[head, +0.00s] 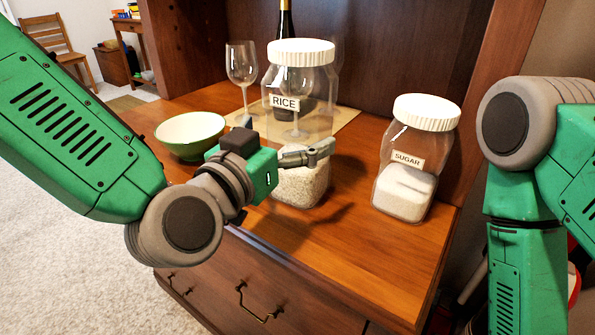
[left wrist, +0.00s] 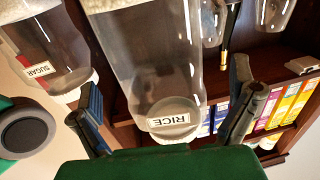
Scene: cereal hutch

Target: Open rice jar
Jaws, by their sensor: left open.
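The rice jar (head: 300,115) stands upright on the hutch's wooden top. It is clear, part filled with rice, labelled RICE, and its white ribbed lid (head: 300,52) is on it. My left gripper (head: 288,140) is open in front of the jar, below the label and well below the lid. In the left wrist view the jar (left wrist: 150,65) shows upside down, between the two spread fingers of the left gripper (left wrist: 165,100). Whether a finger touches the glass, I cannot tell. My right arm shows at the right of the head view, but its gripper is out of view.
A sugar jar (head: 404,170) with a white lid stands to the right. A green bowl (head: 190,134) and a wine glass (head: 241,70) are to the left. A dark bottle (head: 285,22) stands behind the rice jar. The front right of the wooden top (head: 345,250) is clear.

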